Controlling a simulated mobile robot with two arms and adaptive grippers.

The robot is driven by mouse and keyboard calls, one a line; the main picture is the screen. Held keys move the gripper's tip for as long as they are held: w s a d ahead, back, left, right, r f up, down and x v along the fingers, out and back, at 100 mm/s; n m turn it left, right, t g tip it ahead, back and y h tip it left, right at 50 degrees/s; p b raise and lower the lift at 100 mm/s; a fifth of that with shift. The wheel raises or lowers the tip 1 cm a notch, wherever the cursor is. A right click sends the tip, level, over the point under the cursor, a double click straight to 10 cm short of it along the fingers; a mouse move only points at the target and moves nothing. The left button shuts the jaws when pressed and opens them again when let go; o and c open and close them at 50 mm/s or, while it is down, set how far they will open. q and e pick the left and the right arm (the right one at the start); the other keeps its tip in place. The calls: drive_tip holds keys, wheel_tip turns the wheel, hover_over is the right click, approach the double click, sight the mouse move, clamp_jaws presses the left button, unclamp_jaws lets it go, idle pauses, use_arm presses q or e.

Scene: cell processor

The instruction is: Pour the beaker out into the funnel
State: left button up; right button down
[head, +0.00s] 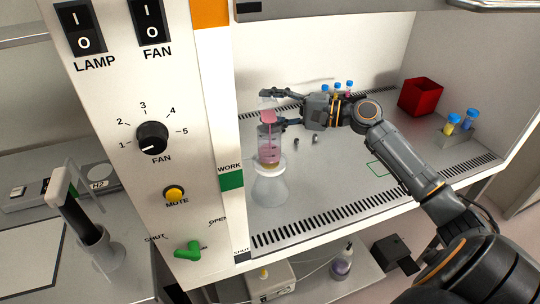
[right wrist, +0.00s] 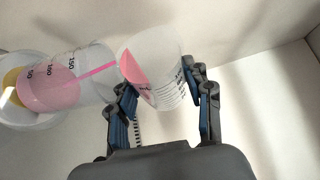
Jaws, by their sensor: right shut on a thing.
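My right gripper (head: 276,108) is shut on a clear beaker (head: 268,116) with pink liquid in it, held tipped above the funnel. In the right wrist view, the beaker (right wrist: 152,68) lies between the two fingers, with pink liquid toward its left side. The clear graduated funnel (head: 268,148) stands on a conical flask (head: 269,188) and holds pink liquid. The funnel also shows in the right wrist view (right wrist: 78,66), beside the beaker's mouth, with a thin pink streak across it. My left gripper is not in view.
The cabinet's control panel (head: 160,190) rises close at left. Blue- and pink-capped tubes (head: 338,88) stand behind my right gripper. A red box (head: 420,97) and a rack (head: 455,133) with blue-capped tubes are at right. The work surface (head: 330,205) right of the flask is clear.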

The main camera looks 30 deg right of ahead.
drive_tip(key=shift+r, duration=0.15)
drive_tip(key=shift+w+n+b, duration=0.1)
drive_tip(key=shift+n+b, duration=0.2)
drive_tip(key=shift+b, duration=0.4)
drive_tip(key=shift+d+r+b, duration=0.15)
drive_tip(key=shift+r+b, duration=0.15)
drive_tip(key=shift+b, duration=0.05)
idle(0.7)
